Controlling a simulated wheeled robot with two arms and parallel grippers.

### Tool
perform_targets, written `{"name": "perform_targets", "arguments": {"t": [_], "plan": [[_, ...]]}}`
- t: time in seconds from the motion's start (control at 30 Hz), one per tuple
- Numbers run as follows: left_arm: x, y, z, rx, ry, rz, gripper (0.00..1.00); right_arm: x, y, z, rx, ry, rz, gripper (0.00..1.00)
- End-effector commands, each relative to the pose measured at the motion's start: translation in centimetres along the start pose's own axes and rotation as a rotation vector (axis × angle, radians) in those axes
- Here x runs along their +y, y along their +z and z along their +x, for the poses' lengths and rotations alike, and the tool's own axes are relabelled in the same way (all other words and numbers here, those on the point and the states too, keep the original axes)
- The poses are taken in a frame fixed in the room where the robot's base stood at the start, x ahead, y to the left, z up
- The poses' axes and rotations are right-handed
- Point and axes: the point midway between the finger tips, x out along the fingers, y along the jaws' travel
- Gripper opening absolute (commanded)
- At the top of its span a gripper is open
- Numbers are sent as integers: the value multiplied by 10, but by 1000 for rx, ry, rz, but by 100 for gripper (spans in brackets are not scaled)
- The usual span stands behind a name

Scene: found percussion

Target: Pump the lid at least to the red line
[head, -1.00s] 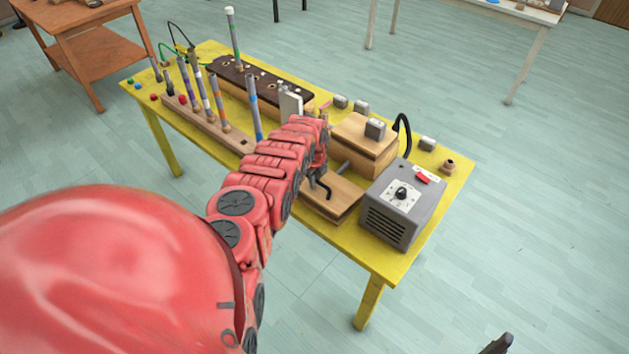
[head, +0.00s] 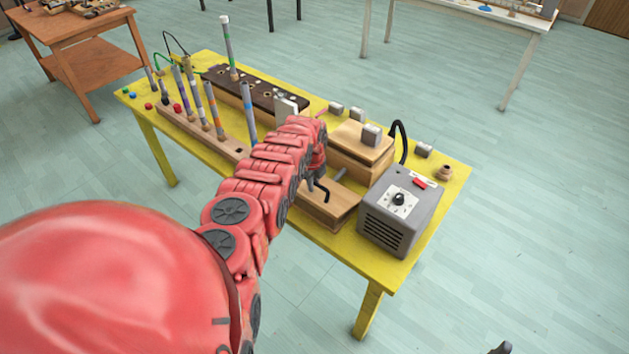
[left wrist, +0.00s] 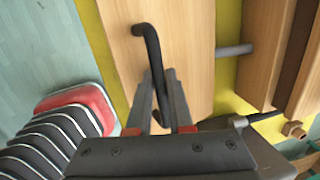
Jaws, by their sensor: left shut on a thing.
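A pale wooden lid board (head: 335,205) lies low at the front of the yellow table, left of the grey box. A bent black handle (head: 321,188) stands on it; the handle also shows in the left wrist view (left wrist: 149,38). My left gripper (left wrist: 158,78) is shut on this handle, its fingers around the near part. In the head view my red left arm hides most of the left gripper. A grey rod (head: 340,174) is beside the lid. I see no red line. A dark tip at the bottom right may be my right gripper (head: 500,348); its jaws cannot be made out.
A grey box with a dial (head: 395,216) stands close right of the lid. A wooden block (head: 362,143) with a metal piece on top is behind it. Striped tubes (head: 207,110) stand upright in a wooden rack at the left. The floor in front is clear.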

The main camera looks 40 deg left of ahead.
Motion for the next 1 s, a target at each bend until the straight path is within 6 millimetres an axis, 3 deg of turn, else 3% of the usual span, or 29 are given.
{"name": "perform_targets", "arguments": {"t": [1.0], "plan": [[20,-2,19,1,8,0,0,0,-2,10,0,0,0,77]]}}
